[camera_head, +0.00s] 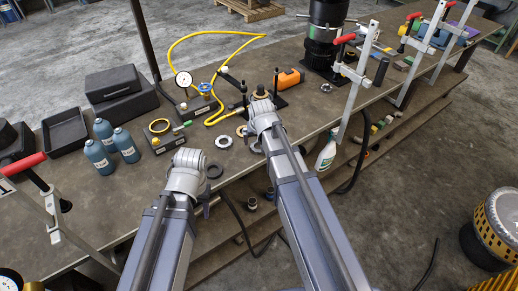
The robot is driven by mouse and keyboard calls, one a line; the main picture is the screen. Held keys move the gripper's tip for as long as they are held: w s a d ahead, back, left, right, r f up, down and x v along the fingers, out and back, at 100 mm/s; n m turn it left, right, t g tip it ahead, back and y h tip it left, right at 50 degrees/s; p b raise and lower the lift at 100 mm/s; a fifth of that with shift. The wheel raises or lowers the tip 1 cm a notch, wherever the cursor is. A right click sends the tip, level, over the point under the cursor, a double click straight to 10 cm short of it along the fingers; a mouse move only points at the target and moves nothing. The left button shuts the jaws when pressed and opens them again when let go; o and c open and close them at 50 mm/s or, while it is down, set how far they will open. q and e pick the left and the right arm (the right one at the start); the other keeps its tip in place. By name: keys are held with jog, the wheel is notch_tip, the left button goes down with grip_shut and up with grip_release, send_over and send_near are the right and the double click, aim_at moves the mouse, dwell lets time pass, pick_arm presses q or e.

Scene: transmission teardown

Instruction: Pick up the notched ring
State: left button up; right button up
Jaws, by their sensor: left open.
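A grey ring with what looks like a notched inner edge (223,141) lies flat on the workbench (100,210), in front of the yellow hose; it best fits the notched ring. A plain dark ring (214,171) lies nearer, just right of my left wrist. My left gripper (207,203) is open and mostly hidden by my own arm, near the bench's front edge, short of the grey ring and not touching it. My right arm reaches over the bench to the right of the rings; its gripper's jaws cannot be made out.
Blue bottles (96,156), a yellow-ringed box (160,131) and a gauge with yellow hose (184,80) stand left and behind. A spray bottle (327,152) and bar clamps (357,80) stand right.

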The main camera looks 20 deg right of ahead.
jog(key=b+x, duration=0.4)
jog(key=x, duration=0.1)
jog(key=shift+d, duration=0.15)
jog(key=c, duration=1.5)
jog(key=shift+r, duration=0.1)
notch_tip(320, 180, up, 10)
jog(key=p, duration=1)
jog(key=b, duration=0.7)
send_over(259, 148)
jog(key=s, duration=0.1)
notch_tip(259, 148, down, 7)
jog(key=shift+s+f, duration=0.1)
jog(key=shift+r, duration=0.25)
